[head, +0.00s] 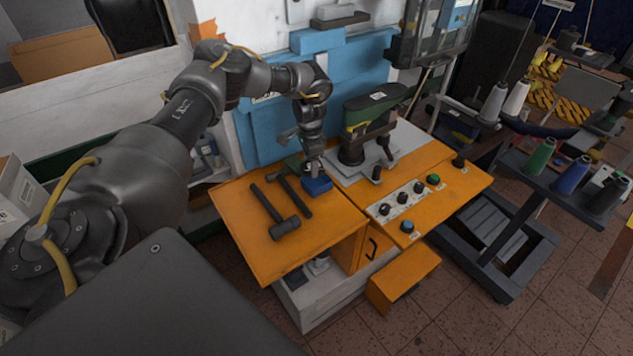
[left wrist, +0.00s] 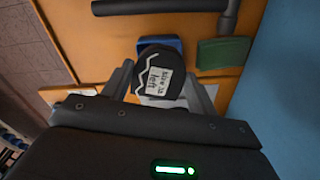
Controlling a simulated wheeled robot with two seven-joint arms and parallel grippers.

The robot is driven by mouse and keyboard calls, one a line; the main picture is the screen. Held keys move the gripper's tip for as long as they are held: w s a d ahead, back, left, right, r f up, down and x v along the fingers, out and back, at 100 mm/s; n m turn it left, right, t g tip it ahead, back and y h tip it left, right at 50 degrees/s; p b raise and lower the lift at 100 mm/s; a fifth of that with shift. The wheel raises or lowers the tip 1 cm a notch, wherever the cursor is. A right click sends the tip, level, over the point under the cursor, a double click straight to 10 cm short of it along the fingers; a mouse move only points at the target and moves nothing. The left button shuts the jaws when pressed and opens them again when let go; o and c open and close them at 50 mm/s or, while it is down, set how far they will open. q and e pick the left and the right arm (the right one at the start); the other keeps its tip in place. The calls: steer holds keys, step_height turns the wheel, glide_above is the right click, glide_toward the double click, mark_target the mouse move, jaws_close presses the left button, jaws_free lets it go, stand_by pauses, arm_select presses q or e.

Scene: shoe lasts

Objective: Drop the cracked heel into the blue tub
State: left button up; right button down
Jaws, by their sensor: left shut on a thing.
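The cracked heel (left wrist: 150,68) is a dark block with a white zigzag line and a white label reading "left", seen in the left wrist view. My left gripper (head: 314,167) is shut on it, with a finger on each side. The blue tub (head: 317,187) sits on the orange bench top, just below the gripper in the head view. In the left wrist view the blue tub (left wrist: 166,43) shows just beyond the heel, which partly covers it. The gap between heel and tub is hard to judge. My right gripper is not in view.
A green tub (left wrist: 222,53) stands beside the blue one. Two dark hammers (head: 283,226) lie left of the blue tub on the orange bench (head: 243,233). A green machine (head: 372,115) stands close to the right. A blue panel (head: 272,120) rises behind.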

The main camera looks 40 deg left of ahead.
arm_select(q)
steer(key=o, duration=1)
steer(key=shift+o, duration=0.2)
steer(key=shift+r, duration=0.1)
steer(key=shift+w+r, duration=0.1)
steer(key=shift+r, duration=0.25)
step_height(320, 180, up, 10)
steer(key=b, duration=0.2)
steer(key=shift+b, duration=0.4)
